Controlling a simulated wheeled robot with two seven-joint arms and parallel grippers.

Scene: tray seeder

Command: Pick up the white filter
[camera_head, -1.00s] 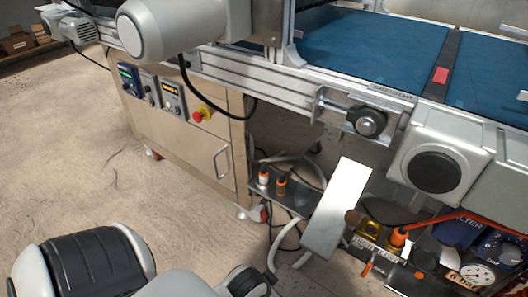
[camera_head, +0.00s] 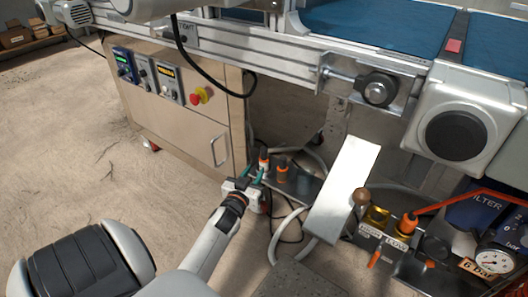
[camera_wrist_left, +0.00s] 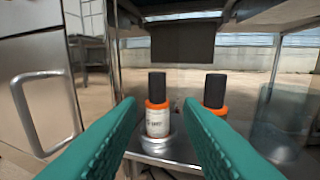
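The white filter (camera_wrist_left: 157,122) stands upright on a metal shelf (camera_wrist_left: 180,160), with an orange collar and a black top. In the head view the white filter (camera_head: 263,157) shows only in part, behind my left gripper's fingers. A similar orange filter (camera_wrist_left: 215,108) stands to its right and also shows in the head view (camera_head: 282,173). My left gripper (camera_head: 255,173) is open, its teal fingers pointing at the white filter. In the left wrist view my gripper (camera_wrist_left: 160,106) has the filter framed between its fingertips; whether they reach around it I cannot tell. My right gripper is not in view.
A steel cabinet (camera_head: 180,118) with a handle stands just left of the filters. A tilted metal plate (camera_head: 343,190) and a pressure gauge (camera_head: 493,261) are to the right. The conveyor frame (camera_head: 270,72) runs above.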

